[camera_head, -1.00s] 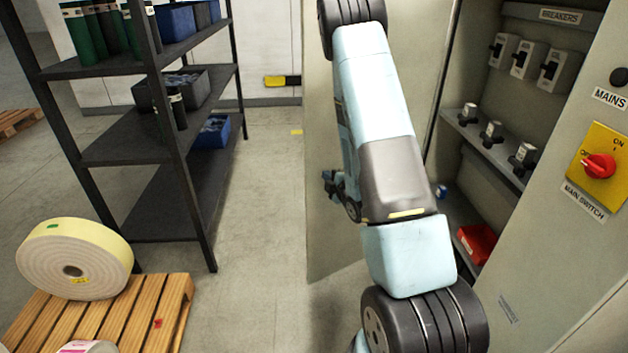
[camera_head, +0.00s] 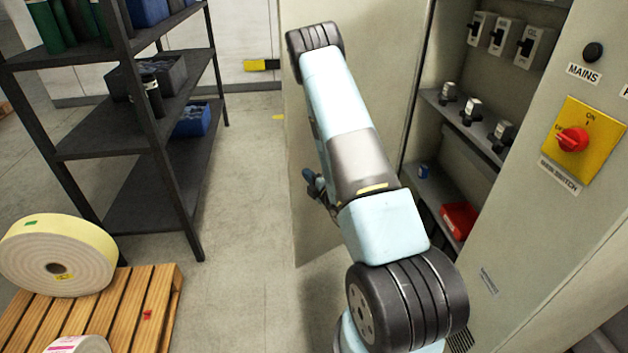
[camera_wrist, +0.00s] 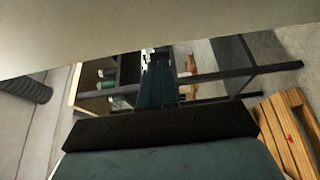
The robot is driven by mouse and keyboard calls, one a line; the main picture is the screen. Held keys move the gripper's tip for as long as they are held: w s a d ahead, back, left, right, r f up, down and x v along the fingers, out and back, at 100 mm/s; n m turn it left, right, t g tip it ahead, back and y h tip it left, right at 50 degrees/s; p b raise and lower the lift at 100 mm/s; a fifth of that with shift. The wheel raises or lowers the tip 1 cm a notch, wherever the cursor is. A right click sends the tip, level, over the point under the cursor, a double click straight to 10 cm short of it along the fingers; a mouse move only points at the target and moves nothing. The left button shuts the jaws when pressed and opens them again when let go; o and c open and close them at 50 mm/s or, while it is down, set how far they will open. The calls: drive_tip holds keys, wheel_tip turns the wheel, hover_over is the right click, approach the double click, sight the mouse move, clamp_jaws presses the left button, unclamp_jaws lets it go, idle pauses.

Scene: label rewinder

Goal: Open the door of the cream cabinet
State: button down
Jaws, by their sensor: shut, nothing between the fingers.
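The cream cabinet (camera_head: 540,200) stands at the right in the head view. Its door (camera_head: 378,75) stands wide open to the left of the opening, and the interior shows. My arm crosses in front of the door and hides part of it. My gripper (camera_head: 312,183) shows only in part beside the door's lower left. In the wrist view my gripper (camera_wrist: 155,80) is shut and empty. A cream panel, likely the door (camera_wrist: 150,35), fills the top of that view close to the gripper; I cannot tell whether they touch.
A dark shelf rack (camera_head: 130,130) with bins stands at the left. A wooden pallet (camera_head: 120,310) with a large label roll (camera_head: 60,255) is at lower left. Floor (camera_head: 245,210) is clear between rack and door. A red main switch (camera_head: 572,139) is on the cabinet front.

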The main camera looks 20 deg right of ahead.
sight(291, 159)
drive_tip(key=w, duration=0.3)
drive_tip(key=w+a, duration=0.1)
drive_tip(key=w, duration=0.4)
drive_tip(key=shift+w+a, duration=0.25)
drive_tip(key=shift+w, duration=0.1)
